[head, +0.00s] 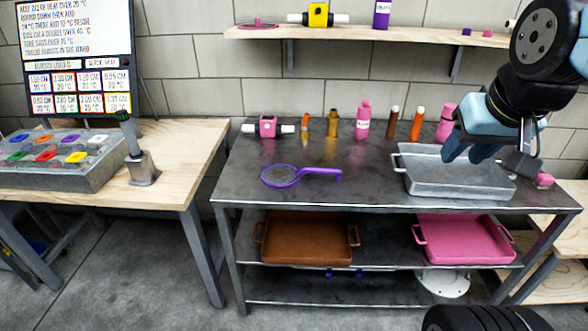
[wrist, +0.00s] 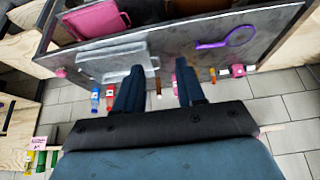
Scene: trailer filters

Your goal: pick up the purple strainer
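The purple strainer (head: 299,172) lies flat on the grey metal table (head: 370,190), left of the middle, with its round mesh to the left and its handle to the right. It also shows in the wrist view (wrist: 238,37), at the upper right. My gripper (head: 464,157) is at the right side of the table, in front of part of the grey tray in the head view. It is well to the right of the strainer and apart from it. In the wrist view my two blue fingers (wrist: 160,66) are spread with nothing held between them.
A grey tray (head: 455,187) is on the table's right side. Several bottles and tubes, such as a pink bottle (head: 363,120), stand along the back edge. A pink-and-white roller-like item (head: 268,127) is behind the strainer. Brown (head: 305,244) and pink (head: 465,242) trays sit on the shelf below.

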